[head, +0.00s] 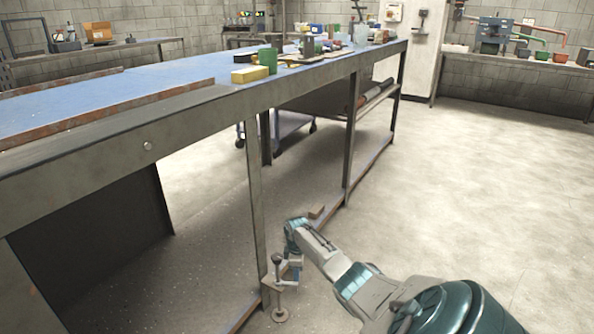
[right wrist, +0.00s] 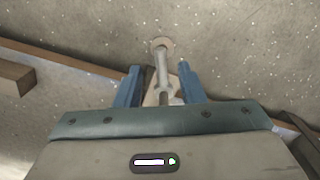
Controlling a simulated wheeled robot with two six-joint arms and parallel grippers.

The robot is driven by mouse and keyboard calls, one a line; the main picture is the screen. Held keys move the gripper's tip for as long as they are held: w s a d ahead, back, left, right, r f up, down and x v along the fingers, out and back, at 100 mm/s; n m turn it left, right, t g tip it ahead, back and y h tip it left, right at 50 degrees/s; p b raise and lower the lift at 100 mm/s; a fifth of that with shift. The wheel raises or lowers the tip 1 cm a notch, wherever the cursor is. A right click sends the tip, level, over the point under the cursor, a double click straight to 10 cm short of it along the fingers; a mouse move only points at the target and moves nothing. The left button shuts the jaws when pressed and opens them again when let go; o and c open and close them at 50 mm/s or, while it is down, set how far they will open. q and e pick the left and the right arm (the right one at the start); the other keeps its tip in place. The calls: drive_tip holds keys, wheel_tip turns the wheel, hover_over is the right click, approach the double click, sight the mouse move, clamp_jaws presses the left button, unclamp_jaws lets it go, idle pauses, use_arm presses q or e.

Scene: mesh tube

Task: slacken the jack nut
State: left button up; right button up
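The jack (head: 279,288) stands on the floor at the foot of the near bench leg, with a dark knob on top and a round foot. My right gripper (head: 296,263) points down just right of it. In the right wrist view, the open fingers (right wrist: 159,66) stand either side of a pale rod (right wrist: 162,72). The rod has a forked near end and a round disc at its far end; gaps show beside it. I cannot tell whether this is the jack's screw or a separate tool. The jack nut cannot be made out. My left gripper is not in view.
The long blue-topped bench (head: 150,85) stands above and left, its leg (head: 255,195) close to the gripper. A low rail runs along the floor. A small wooden block (head: 316,212) lies behind the wrist. The floor to the right (head: 470,190) is clear.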

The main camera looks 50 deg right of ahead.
drive_tip(key=shift+r+p, duration=0.8)
drive_tip(key=shift+r, duration=1.8)
